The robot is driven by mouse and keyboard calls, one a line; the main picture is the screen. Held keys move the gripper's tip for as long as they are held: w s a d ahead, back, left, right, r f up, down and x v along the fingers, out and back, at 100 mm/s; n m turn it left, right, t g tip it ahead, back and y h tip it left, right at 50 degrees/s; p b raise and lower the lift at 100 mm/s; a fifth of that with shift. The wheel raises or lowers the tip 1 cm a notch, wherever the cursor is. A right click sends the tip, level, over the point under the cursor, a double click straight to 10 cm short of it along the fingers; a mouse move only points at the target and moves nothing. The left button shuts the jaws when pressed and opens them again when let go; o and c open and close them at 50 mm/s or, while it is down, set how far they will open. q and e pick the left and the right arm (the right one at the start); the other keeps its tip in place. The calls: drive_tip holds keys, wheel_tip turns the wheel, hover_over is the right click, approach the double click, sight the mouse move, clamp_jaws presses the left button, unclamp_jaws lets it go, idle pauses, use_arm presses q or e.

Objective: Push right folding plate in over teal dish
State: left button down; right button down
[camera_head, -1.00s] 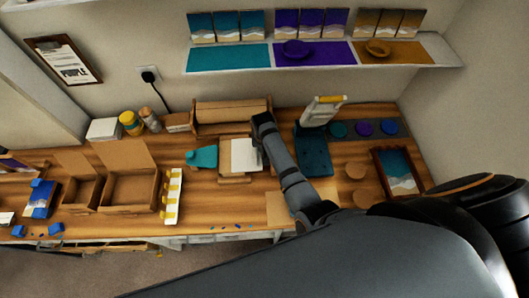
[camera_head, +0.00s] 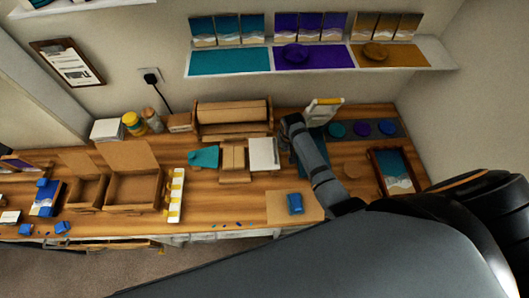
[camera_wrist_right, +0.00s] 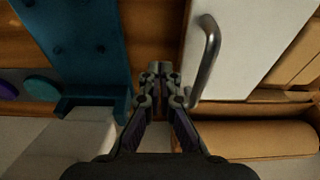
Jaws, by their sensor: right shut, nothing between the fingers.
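A white plate (camera_head: 263,154) lies flat on the bench, beside a brown fixture (camera_head: 233,158). In the right wrist view the white plate (camera_wrist_right: 250,35) carries a curved metal handle (camera_wrist_right: 211,55). A flat teal piece (camera_head: 203,157) lies left of the fixture; I cannot tell whether it is the teal dish. My right gripper (camera_head: 290,122) is just right of the white plate. In the right wrist view its fingertips (camera_wrist_right: 160,68) are together and empty, close to the handle; contact is unclear. My left gripper is out of view.
A dark teal board (camera_wrist_right: 85,45) lies on the other side of my right gripper. A brown roller stand (camera_head: 232,118) is behind the fixture. A blue block (camera_head: 295,203) sits on a tan board (camera_head: 280,212) in front. Open cardboard boxes (camera_head: 132,190) stand left.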

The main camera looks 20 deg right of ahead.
wheel_tip(320, 180, up, 10)
idle(0.6)
